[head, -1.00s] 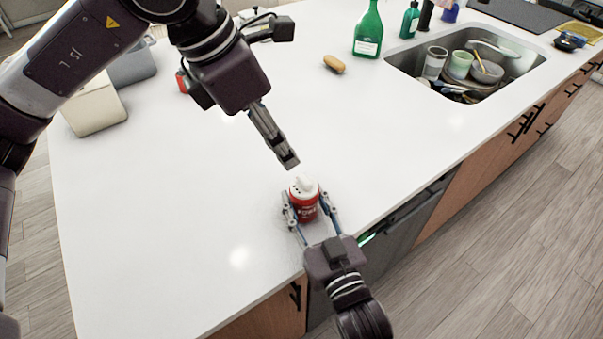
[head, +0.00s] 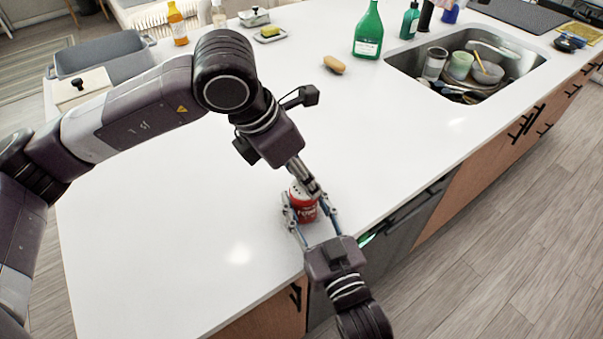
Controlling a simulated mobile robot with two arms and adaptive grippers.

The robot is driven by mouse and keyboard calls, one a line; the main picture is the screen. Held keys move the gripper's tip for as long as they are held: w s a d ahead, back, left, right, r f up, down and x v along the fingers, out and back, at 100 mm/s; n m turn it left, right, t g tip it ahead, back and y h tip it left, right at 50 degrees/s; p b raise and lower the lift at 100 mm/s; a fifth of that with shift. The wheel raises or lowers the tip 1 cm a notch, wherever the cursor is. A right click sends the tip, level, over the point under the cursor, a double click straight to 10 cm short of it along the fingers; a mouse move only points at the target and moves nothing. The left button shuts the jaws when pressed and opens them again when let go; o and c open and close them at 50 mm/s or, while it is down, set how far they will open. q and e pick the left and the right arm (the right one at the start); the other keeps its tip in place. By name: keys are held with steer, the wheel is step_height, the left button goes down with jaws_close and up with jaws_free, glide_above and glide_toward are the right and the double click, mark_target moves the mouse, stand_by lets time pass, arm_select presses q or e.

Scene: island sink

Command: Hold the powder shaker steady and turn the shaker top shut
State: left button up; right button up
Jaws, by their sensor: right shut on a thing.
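The powder shaker (head: 304,211) is a small red can with white lettering, upright on the white counter near its front edge. My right gripper (head: 311,212) is shut on the can's body, one finger on each side. My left gripper (head: 310,184) comes down from the upper left, with its fingertips at the white shaker top (head: 297,189). The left fingers cover much of the top, so I cannot tell whether they grip it, touch it or only hover over it.
The white counter (head: 170,220) is clear around the shaker. A tan sponge or brush (head: 334,65) and a green bottle (head: 368,32) stand farther back. The sink (head: 490,60) with dishes is at the upper right. A grey tub (head: 105,55) sits at the upper left.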

arm_select(q)
steer(key=shift+f, duration=0.25)
steer(key=c, duration=1.2)
steer(key=shift+o, duration=0.2)
